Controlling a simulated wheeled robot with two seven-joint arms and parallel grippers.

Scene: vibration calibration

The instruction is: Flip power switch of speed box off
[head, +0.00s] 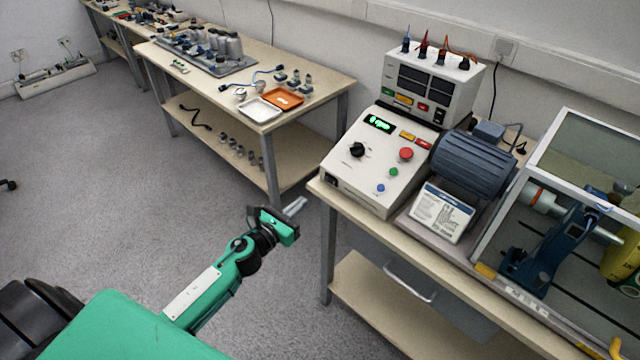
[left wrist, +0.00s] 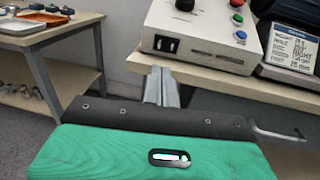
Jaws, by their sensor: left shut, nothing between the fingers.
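The speed box (head: 376,158) is a white sloped console on the near bench, with a lit green display, a black knob and red, green and blue buttons. Its black power switch (head: 331,181) sits low on the front face at the left corner. In the left wrist view the switch (left wrist: 165,44) shows near the top middle, above the fingers. My left gripper (head: 297,204) is shut and empty, in front of the bench's left corner and apart from the switch. Its fingers (left wrist: 161,86) point toward the box's front. My right gripper is not in view.
The bench edge (left wrist: 225,86) lies close to my left fingers, with a drawer handle (head: 410,284) below. A motor (head: 473,163) and a clear-guarded rig stand right of the box. Another bench (head: 315,88) with trays stands behind left. The floor between is clear.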

